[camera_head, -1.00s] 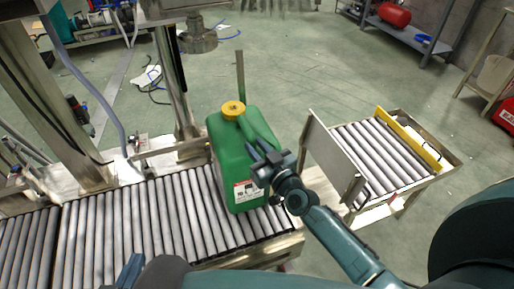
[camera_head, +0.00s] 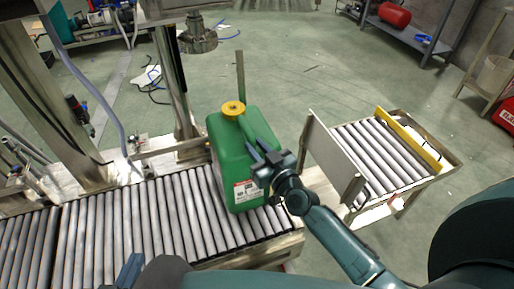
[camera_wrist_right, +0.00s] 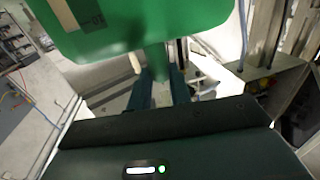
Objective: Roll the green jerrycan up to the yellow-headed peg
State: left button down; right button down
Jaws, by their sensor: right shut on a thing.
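The green jerrycan (camera_head: 228,165) with a yellow cap (camera_head: 233,109) and a white label stands upright on the near roller conveyor, at its right end. My right gripper (camera_head: 259,153) is shut on the jerrycan's handle at its upper right side. In the right wrist view, the jerrycan (camera_wrist_right: 130,25) fills the top, and a green part of it lies between the fingers of my right gripper (camera_wrist_right: 160,88). A teal piece of my left gripper (camera_head: 130,269) shows at the bottom edge; its jaws cannot be made out. I cannot clearly identify a yellow-headed peg.
The roller conveyor (camera_head: 110,225) runs left from the jerrycan. An upright metal plate (camera_head: 333,158) stands across a gap on the right, before a second roller section (camera_head: 380,153) with a yellow bar (camera_head: 408,138). A thin post (camera_head: 240,75) rises behind the jerrycan. Metal uprights stand at left.

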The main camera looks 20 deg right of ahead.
jog(key=shift+d+f, duration=0.15)
jog(key=shift+d, duration=0.55)
dwell(0.5)
jog(key=c, duration=0.8)
grip_release()
jog(key=shift+o, duration=0.6)
jog(key=o, duration=0.4)
jog(key=shift+o, duration=0.2)
jog(key=p+v, duration=0.1)
jog(key=v, duration=1.2)
jog(key=shift+s, duration=0.1)
